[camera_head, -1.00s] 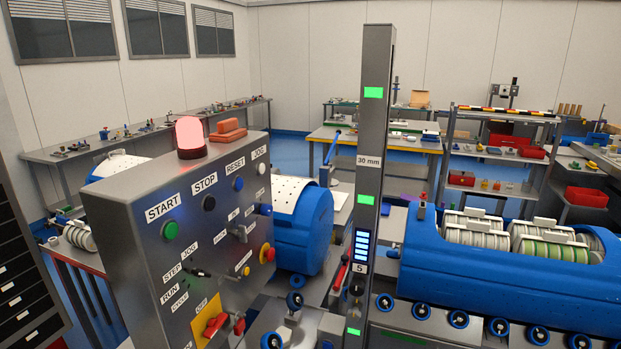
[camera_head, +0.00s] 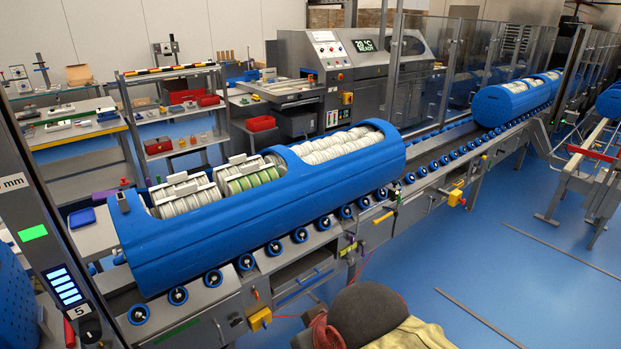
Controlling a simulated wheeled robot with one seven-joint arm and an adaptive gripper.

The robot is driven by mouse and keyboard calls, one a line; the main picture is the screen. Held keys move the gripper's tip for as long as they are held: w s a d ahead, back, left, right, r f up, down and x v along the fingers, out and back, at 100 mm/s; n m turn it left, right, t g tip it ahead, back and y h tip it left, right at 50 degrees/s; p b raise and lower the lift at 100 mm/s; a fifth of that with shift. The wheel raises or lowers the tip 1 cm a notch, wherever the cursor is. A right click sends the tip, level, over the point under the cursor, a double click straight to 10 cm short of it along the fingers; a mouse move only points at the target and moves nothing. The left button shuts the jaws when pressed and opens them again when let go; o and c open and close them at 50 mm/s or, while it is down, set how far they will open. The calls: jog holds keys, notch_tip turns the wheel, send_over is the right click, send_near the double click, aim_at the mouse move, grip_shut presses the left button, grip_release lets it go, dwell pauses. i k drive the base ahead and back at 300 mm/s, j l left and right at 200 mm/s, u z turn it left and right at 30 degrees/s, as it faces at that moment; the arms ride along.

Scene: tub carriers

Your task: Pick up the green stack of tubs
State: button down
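The green stack of tubs (camera_head: 250,177) lies on its side in the open top of a long blue carrier (camera_head: 290,213). Its rings are pale with green bands, and a light handle bar sits across its top. A white stack (camera_head: 185,196) lies beside it on the left in the same opening. More white rings (camera_head: 338,146) lie in the carrier's right part. The lower sides of the stacks are hidden by the carrier wall. My gripper is not in view.
The carrier rests on a roller conveyor (camera_head: 374,203) with blue wheels. Another blue carrier (camera_head: 500,101) stands farther along it. A grey post (camera_head: 33,180) stands at the left. A dark rounded thing with yellow cloth (camera_head: 368,314) is at the bottom. Blue floor (camera_head: 460,255) is open at right.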

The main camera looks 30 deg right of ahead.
aim_at(251, 176)
jog(key=z, duration=0.35)
jog(key=i+j+z, duration=0.1)
jog(key=i+z, duration=0.15)
jog(key=i, duration=0.25)
jog(key=i+j+z, duration=0.3)
jog(key=i, duration=0.25)
jog(key=l, duration=0.1)
